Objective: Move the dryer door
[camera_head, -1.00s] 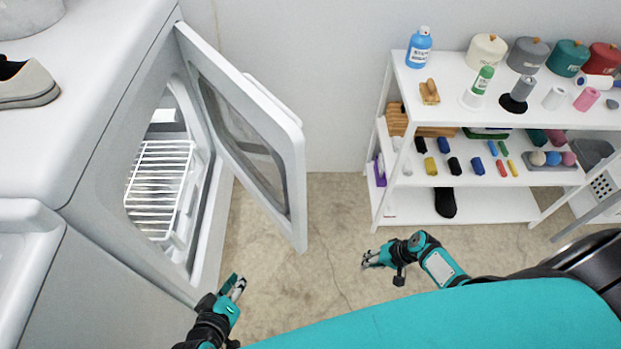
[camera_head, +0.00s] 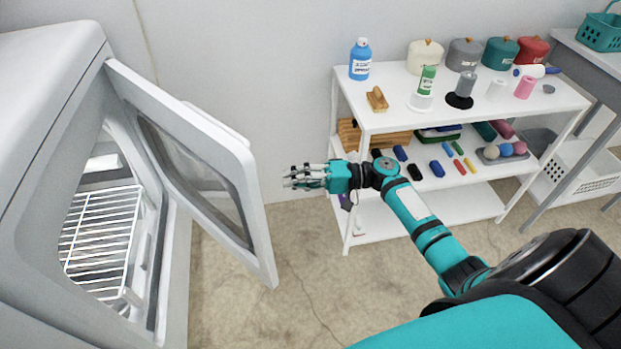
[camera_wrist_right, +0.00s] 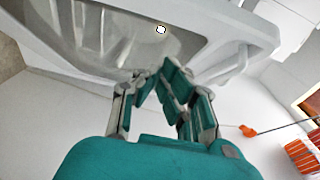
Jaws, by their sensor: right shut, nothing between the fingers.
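The dryer (camera_head: 45,50) stands at the left in the head view, with a wire rack (camera_head: 100,235) inside. Its door (camera_head: 200,170) is swung open, a white frame around a dark window. My right gripper (camera_head: 290,178) is to the right of the door's free edge, fingers pointing left at it, with a gap between in the picture. It is shut and empty. In the right wrist view the gripper (camera_wrist_right: 160,75) points at a pale framed panel with a window, which looks like the door (camera_wrist_right: 115,45). My left gripper is out of view.
A white shelf (camera_head: 395,120) with bottles, pots and small items stands right of the dryer, behind my right arm. A grey table (camera_head: 590,65) with a teal basket (camera_head: 600,30) is at the far right. The floor (camera_head: 300,290) between door and shelf is clear.

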